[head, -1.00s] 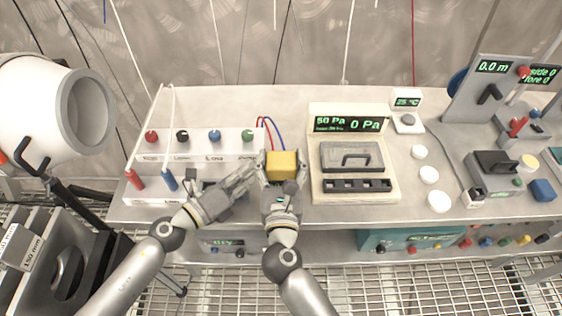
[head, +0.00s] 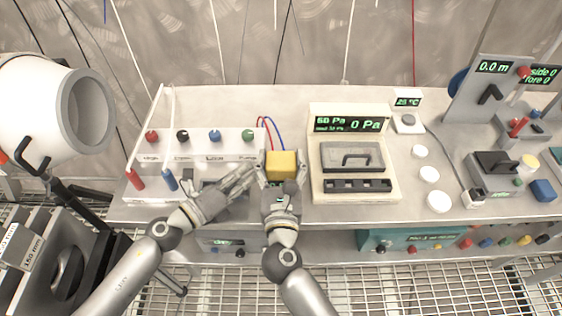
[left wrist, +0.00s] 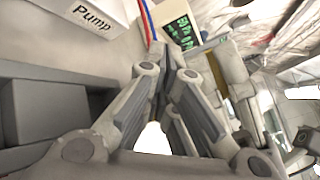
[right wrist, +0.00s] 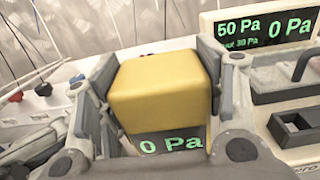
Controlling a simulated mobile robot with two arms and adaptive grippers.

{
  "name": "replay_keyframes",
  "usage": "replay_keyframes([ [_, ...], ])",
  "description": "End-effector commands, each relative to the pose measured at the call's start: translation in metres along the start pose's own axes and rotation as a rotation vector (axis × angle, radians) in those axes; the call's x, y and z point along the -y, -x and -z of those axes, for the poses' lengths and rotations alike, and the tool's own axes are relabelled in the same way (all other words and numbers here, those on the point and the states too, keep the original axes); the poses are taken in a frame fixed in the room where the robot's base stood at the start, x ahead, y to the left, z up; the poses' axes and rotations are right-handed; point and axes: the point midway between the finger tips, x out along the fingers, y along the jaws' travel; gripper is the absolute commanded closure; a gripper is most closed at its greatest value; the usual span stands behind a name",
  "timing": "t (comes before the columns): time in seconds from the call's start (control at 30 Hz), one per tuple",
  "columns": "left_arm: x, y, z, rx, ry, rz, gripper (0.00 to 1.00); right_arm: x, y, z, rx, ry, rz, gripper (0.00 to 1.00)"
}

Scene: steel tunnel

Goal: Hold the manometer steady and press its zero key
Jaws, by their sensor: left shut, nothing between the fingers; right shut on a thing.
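The manometer (head: 282,165) is a small yellow-topped box with hoses near it, on the bench's middle. My right gripper (head: 282,178) is shut around it, a finger on each side. In the right wrist view, the manometer (right wrist: 165,85) sits upright between the fingers, and its green display reads 0 Pa. My left gripper (head: 250,172) is shut and empty, just left of the manometer, pointing toward it. The left wrist view shows its closed fingertips (left wrist: 165,55) close to my right gripper. I cannot see the zero key, nor tell whether the left fingertips touch anything.
A cream pressure unit (head: 315,190) with a 0 Pa display stands right of the manometer. A white panel with coloured knobs (head: 200,145) is behind on the left. Red and blue hoses (head: 270,130) rise behind the manometer. White discs (head: 430,174) lie farther right.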

Motion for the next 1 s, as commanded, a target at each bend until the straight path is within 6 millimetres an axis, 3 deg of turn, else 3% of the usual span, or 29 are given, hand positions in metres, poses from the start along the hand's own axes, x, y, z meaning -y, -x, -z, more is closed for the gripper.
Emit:
replay_keyframes([
  [0.6, -0.028, 0.038, -0.028, -0.001, 0.0, -0.002, 1.0, 0.001, 0.0, -0.001, 0.003, 0.0, 0.001, 0.66],
  [1.0, -0.031, 0.042, -0.031, 0.001, -0.001, -0.001, 1.0, 0.001, 0.0, -0.001, 0.003, 0.0, 0.001, 0.66],
])
